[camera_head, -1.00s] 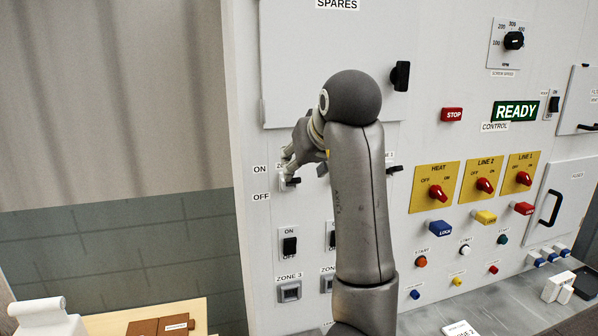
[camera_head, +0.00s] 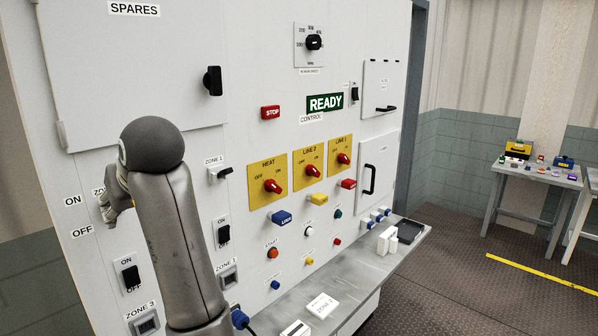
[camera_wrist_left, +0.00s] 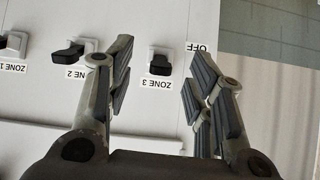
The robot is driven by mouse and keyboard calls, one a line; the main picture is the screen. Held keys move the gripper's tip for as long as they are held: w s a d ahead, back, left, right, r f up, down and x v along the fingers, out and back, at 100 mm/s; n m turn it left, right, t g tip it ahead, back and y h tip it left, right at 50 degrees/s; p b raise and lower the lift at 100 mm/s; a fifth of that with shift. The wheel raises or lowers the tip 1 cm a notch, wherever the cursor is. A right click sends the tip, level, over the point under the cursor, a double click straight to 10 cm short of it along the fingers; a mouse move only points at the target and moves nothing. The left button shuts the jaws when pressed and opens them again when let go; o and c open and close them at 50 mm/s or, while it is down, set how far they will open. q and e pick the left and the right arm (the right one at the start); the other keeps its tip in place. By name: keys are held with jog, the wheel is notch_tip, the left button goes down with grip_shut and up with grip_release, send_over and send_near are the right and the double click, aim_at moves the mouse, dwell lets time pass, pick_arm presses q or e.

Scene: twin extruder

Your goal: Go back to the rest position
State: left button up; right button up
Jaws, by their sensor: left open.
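My left gripper (camera_head: 112,207) is at the left of the head view, in front of the grey control panel near the ON and OFF labels, partly hidden by my own wrist. In the left wrist view the left gripper (camera_wrist_left: 160,85) is open, with nothing between its fingers. Behind the fingers is the panel with the ZONE 3 switch (camera_wrist_left: 160,62) and the ZONE 2 switch (camera_wrist_left: 72,50), seen upside down. The fingers appear apart from the ZONE 3 switch. My right gripper is in neither view.
A grey shelf (camera_head: 350,285) juts out below. Open floor (camera_head: 460,270) and a side table (camera_head: 535,172) lie to the right.

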pick_arm(q)
jog(key=s+f+m+h, duration=0.1)
jog(key=s+f+m, duration=0.2)
jog(key=f, duration=1.1)
jog(key=s+f+m+h, duration=0.1)
jog(key=s+f+m, duration=0.2)
jog(key=f, duration=1.1)
jog(key=s+d+f+m+g+h, duration=0.1)
jog(key=s+d+f+m+h, duration=0.1)
jog(key=s+d+f, duration=0.35)
jog(key=s+d+f+m+g+h, duration=0.1)
jog(key=s+d+f+h, duration=0.1)
jog(key=s+f, duration=0.65)
jog(key=s+d+f+m+g+h, duration=0.1)
jog(key=s+d+f+m+h, duration=0.2)
jog(key=s, duration=0.7)
notch_tip(320, 180, down, 33)
jog(key=s+g+y+b, duration=0.1)
jog(key=s+b, duration=0.1)
jog(key=b, duration=0.6)
jog(key=s+a+f+b, duration=0.1)
jog(key=s+f+b, duration=0.2)
jog(key=s+f, duration=0.5)
jog(key=s+a+f+g+b, duration=0.1)
jog(key=s+f+b, duration=0.2)
jog(key=s+f, duration=0.5)
notch_tip(320, 180, down, 7)
jog(key=shift+n+g+b, duration=0.3)
